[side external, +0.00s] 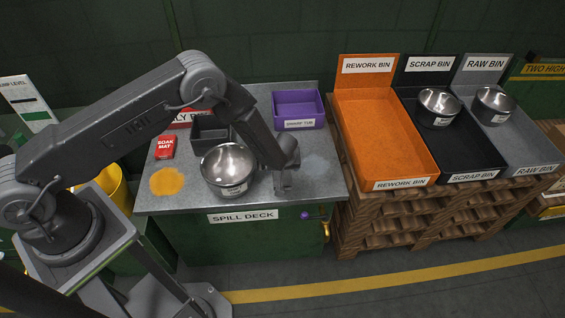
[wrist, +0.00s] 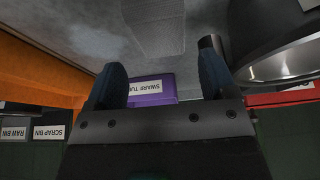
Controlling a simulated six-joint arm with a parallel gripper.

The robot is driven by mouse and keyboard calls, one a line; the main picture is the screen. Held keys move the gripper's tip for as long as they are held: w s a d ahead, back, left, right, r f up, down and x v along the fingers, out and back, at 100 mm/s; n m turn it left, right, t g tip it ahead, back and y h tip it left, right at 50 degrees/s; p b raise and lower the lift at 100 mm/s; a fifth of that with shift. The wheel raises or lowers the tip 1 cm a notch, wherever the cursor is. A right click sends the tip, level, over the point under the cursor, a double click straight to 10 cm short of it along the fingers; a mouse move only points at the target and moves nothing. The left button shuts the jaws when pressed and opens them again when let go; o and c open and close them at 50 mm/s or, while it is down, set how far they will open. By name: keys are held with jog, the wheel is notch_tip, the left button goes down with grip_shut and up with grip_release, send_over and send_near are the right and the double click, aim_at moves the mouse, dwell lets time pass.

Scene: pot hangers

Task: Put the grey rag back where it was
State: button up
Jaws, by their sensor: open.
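A flat grey piece that looks like the grey rag (wrist: 155,24) lies on the grey deck in the wrist view, beyond my fingertips and running off the top edge. In the side view it blends with the deck around my gripper and I cannot pick it out clearly. My gripper (wrist: 162,66) is open, with nothing between its two dark fingers. In the side view my gripper (side external: 284,182) points down low over the deck, just right of a steel bowl (side external: 228,168). The bowl also shows at the right of the wrist view (wrist: 275,50).
The spill deck (side external: 240,203) also carries a yellow spill (side external: 167,181), a red soak mat pack (side external: 165,147), a dark open box (side external: 210,134) and a purple swarf tub (side external: 298,110). A pale smear (side external: 320,163) lies right of my gripper. The orange rework bin (side external: 385,130) is empty.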

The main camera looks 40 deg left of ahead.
jog(key=shift+v, duration=1.65)
jog(key=w+d+r+m+t+h, duration=0.1)
jog(key=w+d+r+t+h, duration=0.1)
jog(key=r, duration=1)
jog(key=w+d+r+m+t+h, duration=0.2)
jog(key=r+h, duration=0.1)
jog(key=r, duration=0.8)
jog(key=s+r+m+t+h, duration=0.15)
jog(key=s+r, duration=0.25)
jog(key=r, duration=0.6)
jog(key=s+r+m+g, duration=0.1)
jog(key=s+r+m, duration=0.1)
jog(key=s+r, duration=0.4)
jog(key=s+r+m+g, duration=0.1)
jog(key=s+r+m, duration=0.15)
jog(key=s, duration=0.55)
jog(key=s+a+y, duration=0.1)
jog(key=s+a, duration=0.3)
jog(key=s, duration=0.4)
jog(key=s+a+f+g+y, duration=0.1)
jog(key=s+a, duration=0.3)
jog(key=s, duration=0.5)
jog(key=shift+a+f+y, duration=0.25)
jog(key=shift+a+y, duration=0.1)
jog(key=shift+y, duration=0.3)
